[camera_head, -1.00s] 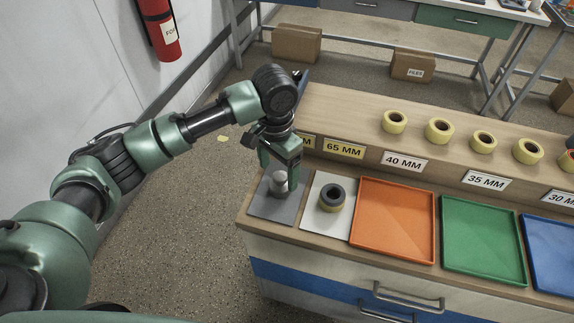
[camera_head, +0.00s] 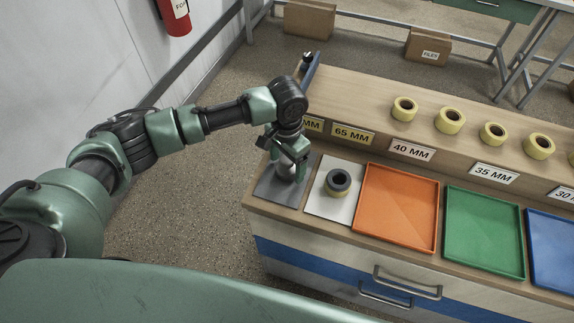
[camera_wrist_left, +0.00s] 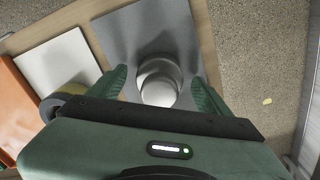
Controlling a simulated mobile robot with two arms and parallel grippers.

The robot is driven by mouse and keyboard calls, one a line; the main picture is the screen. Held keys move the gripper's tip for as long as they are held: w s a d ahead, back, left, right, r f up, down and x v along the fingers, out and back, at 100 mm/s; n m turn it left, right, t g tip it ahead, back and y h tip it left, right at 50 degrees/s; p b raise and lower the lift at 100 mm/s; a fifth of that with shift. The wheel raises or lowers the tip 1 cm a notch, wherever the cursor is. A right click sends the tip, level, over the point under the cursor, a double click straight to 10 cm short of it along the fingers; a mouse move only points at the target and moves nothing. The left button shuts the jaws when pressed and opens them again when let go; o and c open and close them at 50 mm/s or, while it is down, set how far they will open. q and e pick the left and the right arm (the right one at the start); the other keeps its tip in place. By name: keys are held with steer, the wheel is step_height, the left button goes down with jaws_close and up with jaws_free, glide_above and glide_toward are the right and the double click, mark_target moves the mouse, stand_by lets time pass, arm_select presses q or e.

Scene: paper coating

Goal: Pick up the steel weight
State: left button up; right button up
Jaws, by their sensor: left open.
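The steel weight (camera_head: 287,167) is a small shiny grey piece with a knob on top, standing on a dark grey mat (camera_head: 270,190) at the counter's left end. My left gripper (camera_head: 288,172) is over it and pointing down, with its fingers partly hiding it. In the left wrist view the weight (camera_wrist_left: 159,82) sits between the two open green fingers (camera_wrist_left: 160,92), with a gap visible on each side. My right gripper is not in view.
Orange (camera_head: 397,243), green (camera_head: 484,262) and blue (camera_head: 550,280) trays follow to the right. Several yellow rolls (camera_head: 404,109) stand on the labelled raised shelf behind.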

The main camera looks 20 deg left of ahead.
arm_select(q)
jaws_close()
steer(key=shift+r, duration=0.1)
steer(key=shift+w+r, duration=0.1)
